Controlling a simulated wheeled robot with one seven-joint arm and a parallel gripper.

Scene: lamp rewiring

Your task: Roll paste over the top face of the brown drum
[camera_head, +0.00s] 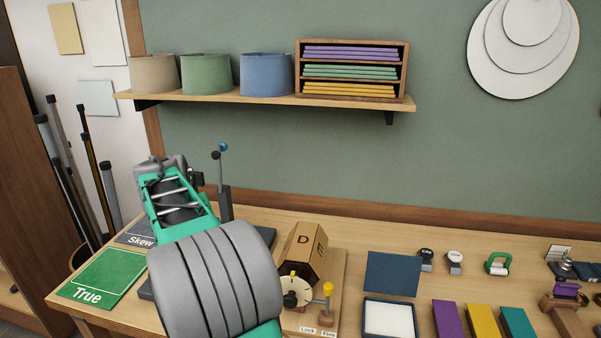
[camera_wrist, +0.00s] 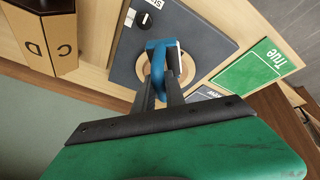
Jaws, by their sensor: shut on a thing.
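The brown drum (camera_head: 296,244) is a faceted wooden body on a stand right of my arm in the head view. The letters D and E show on two of its faces. Its edge, with faces marked C and D, also shows in the wrist view (camera_wrist: 62,28) at upper left. My gripper (camera_wrist: 160,82) is shut on a blue handle-like thing (camera_wrist: 158,50), over a dark grey panel with a round wooden ring. The thing's lower end is hidden. A dark tray (camera_head: 366,332) with a white pad (camera_head: 388,318) sits right of the drum.
A yellow-pointer dial (camera_head: 295,290) and a yellow-topped knob (camera_head: 328,289) stand before the drum. A green mat marked True (camera_head: 100,275) lies left. A shelf (camera_head: 240,98) with shades hangs above.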

